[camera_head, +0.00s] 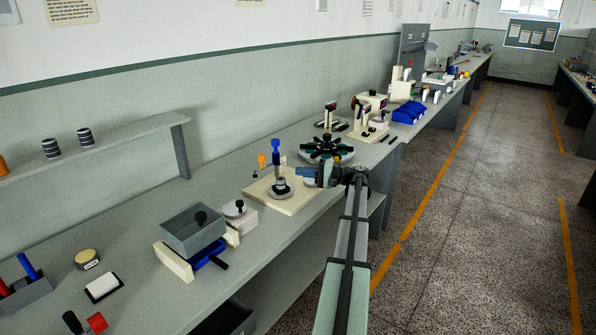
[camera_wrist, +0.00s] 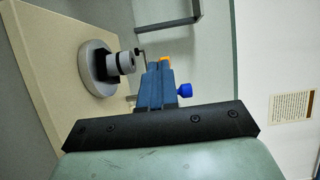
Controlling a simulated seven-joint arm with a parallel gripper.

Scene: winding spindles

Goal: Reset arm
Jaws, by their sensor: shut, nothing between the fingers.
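My gripper (camera_head: 300,171) is blue and shut, with nothing between its fingers. It is above the bench's front part, at the right side of a cream base board (camera_head: 299,203). A grey round disc with a spindle (camera_head: 281,189) stands on that board, to the left of and below the fingertips in the head view. In the wrist view, my shut fingers (camera_wrist: 160,72) point up the picture, and the spindle with its disc (camera_wrist: 97,70) is to their left, apart from them. An upright blue-topped post (camera_head: 276,155) and an orange-topped piece (camera_head: 261,161) stand behind the spindle.
A turntable with dark pieces (camera_head: 327,148) is close behind my wrist. A grey tray (camera_head: 192,232) and a white block with a round disc (camera_head: 238,215) are to the left of the board. The aisle floor (camera_head: 480,200) on the right is clear.

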